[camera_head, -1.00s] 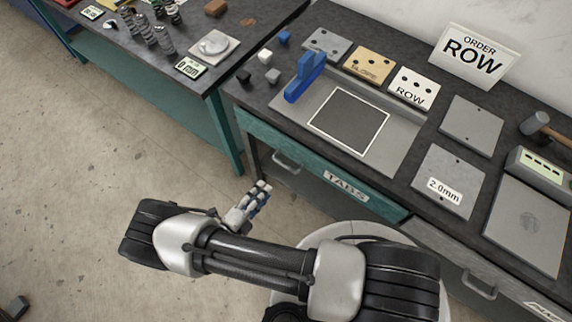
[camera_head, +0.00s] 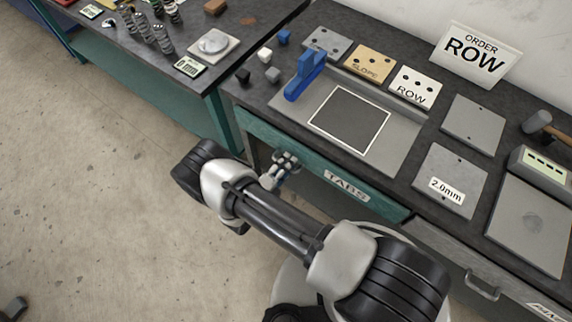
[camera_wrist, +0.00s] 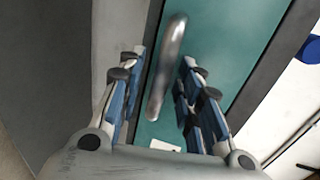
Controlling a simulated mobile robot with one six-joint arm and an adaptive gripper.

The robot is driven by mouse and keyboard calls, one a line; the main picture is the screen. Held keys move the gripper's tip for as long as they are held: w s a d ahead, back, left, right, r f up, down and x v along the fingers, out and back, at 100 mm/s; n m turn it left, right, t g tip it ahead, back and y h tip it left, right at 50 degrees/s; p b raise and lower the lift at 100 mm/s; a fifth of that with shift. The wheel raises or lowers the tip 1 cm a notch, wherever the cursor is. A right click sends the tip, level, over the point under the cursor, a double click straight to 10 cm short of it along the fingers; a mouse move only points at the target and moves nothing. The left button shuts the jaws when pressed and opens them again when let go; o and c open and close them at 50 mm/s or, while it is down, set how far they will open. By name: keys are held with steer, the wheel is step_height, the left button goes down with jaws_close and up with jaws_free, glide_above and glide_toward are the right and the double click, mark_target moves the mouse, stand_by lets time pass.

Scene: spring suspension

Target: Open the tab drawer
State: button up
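The tab drawer (camera_head: 318,172) has a teal front with a white TABS label (camera_head: 346,186), set under the dark worktop. It looks closed. Its handle is a metal bar (camera_wrist: 168,66), seen in the wrist view against the teal front (camera_wrist: 222,60). My gripper (camera_head: 287,160) is at the left part of the drawer front in the head view and hides the handle there. In the wrist view my gripper (camera_wrist: 160,78) is open, with one finger on each side of the handle. I see gaps between the fingers and the bar.
The worktop above holds a blue tool (camera_head: 305,76), small cubes (camera_head: 272,75), a ROW block (camera_head: 414,88) and grey plates (camera_head: 449,180). Another drawer handle (camera_head: 481,287) is at the lower right. A second bench (camera_head: 122,62) stands at the left.

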steer(key=shift+c, duration=0.4)
jaws_close()
